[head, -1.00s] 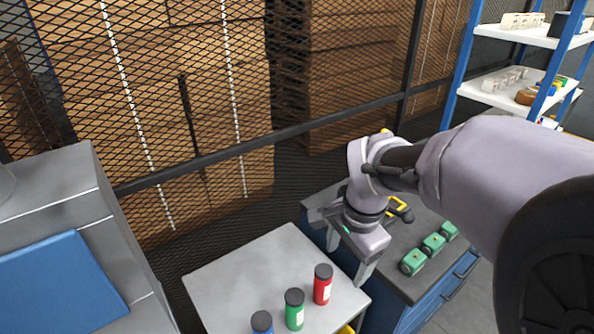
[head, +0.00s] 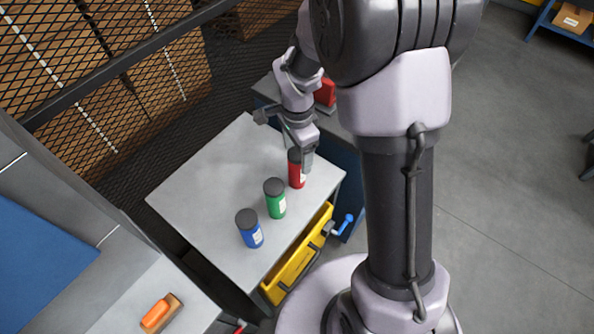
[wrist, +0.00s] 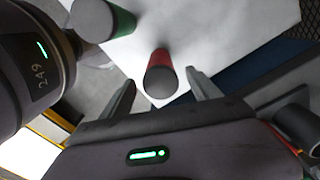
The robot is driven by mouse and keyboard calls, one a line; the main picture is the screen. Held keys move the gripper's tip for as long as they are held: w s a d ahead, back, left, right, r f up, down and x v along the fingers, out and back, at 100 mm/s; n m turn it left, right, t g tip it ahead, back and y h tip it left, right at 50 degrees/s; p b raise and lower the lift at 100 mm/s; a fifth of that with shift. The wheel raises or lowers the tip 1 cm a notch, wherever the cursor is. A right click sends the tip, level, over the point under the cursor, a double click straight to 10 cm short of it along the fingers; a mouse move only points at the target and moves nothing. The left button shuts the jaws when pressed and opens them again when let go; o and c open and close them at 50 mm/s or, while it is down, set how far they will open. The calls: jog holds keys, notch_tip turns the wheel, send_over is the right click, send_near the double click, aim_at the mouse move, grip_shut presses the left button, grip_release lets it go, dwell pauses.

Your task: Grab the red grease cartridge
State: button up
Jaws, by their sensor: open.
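The red grease cartridge (head: 297,176) stands upright on the light grey table (head: 192,188), with a dark cap and a white label. My gripper (head: 299,150) is open at the red cartridge's cap, and one finger partly covers that cartridge in the head view. In the wrist view, the red cartridge (wrist: 161,60) shows between the two spread fingers of my gripper (wrist: 160,80), with visible gaps on both sides. I see no finger touching it. A green cartridge (head: 275,203) and a blue cartridge (head: 251,234) stand in a row nearer the front.
The green cartridge (wrist: 122,22) is close to my wrist's left side in the wrist view. A red object (head: 325,93) is on the bench behind. The table's left part is clear.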

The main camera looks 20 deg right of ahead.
aim_at(296, 180)
notch_tip(296, 180, down, 3)
jog(key=shift+f+b, duration=0.1)
jog(key=shift+b, duration=0.25)
jog(key=shift+r, duration=0.25)
jog(key=shift+c, duration=0.3)
jog(key=shift+a, duration=0.1)
grip_shut()
